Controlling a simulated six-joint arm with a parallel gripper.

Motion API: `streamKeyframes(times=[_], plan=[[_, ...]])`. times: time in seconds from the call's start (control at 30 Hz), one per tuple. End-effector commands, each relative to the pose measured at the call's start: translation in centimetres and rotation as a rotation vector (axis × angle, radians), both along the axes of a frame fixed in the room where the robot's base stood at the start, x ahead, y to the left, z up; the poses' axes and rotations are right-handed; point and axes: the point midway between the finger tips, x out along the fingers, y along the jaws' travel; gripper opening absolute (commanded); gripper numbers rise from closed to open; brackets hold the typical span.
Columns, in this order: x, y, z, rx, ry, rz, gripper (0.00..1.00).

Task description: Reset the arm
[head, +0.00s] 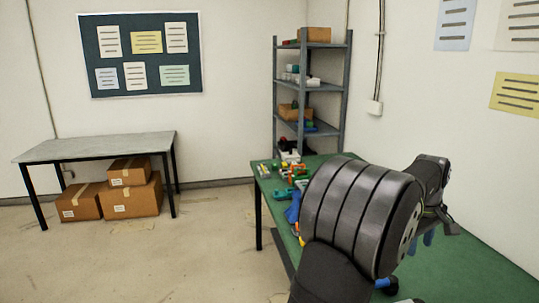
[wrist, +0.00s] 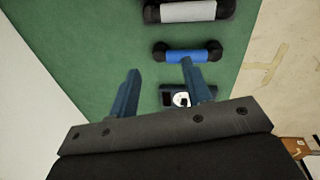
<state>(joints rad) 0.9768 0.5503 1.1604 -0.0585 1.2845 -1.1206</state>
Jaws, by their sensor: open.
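My gripper (wrist: 160,68) is open, with its two blue fingers apart and nothing seen held between them. In the head view the fingers (head: 430,237) show small behind my dark arm, over the green table. In the wrist view a blue handset with black ends (wrist: 187,56) lies just beyond the right fingertip. A grey handset with black ends (wrist: 188,11) lies farther off at the top edge. A dark unit with a white round part (wrist: 181,99) is partly hidden behind the right finger. In the head view my arm hides much of the table.
The green table (head: 470,270) has clear room at right in the head view. Several small coloured items (head: 290,170) crowd its far end. A metal shelf (head: 346,95) stands behind. Cardboard boxes (head: 140,196) sit under a grey table (head: 90,146) at left.

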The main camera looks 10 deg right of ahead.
Motion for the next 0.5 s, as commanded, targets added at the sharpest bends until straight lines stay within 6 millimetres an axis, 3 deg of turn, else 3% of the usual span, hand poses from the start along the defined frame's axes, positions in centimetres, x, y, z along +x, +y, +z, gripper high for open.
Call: streamKeyframes(times=[0.5], plan=[[4.7, 8.0, -2.1, -0.139, -0.122, -0.080, 0.45]])
